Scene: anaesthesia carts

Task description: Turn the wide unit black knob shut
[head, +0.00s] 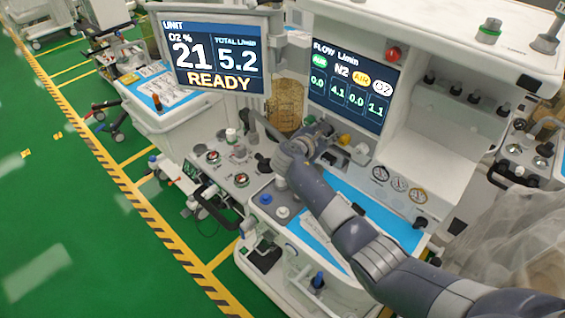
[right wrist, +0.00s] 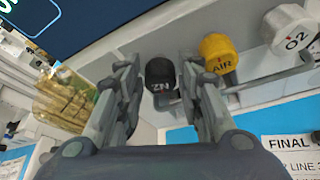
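The black knob (right wrist: 160,73), with white N2 lettering on its collar, is on the wide unit below the flow screen (head: 352,88). My right gripper (right wrist: 160,66) is open, with one finger on each side of the black knob. A gap shows between the knob and each finger in the right wrist view, so it is not gripped. In the head view my right gripper (head: 318,132) reaches to the row of knobs and mostly hides the black one. My left gripper is in neither view.
The yellow AIR knob (right wrist: 219,52) is just right of my right finger, with the white O2 knob (right wrist: 288,27) beyond it. A gold canister (head: 285,115) stands left of the gripper. Round gauges (head: 399,183) and a blue worktop (head: 385,222) lie below.

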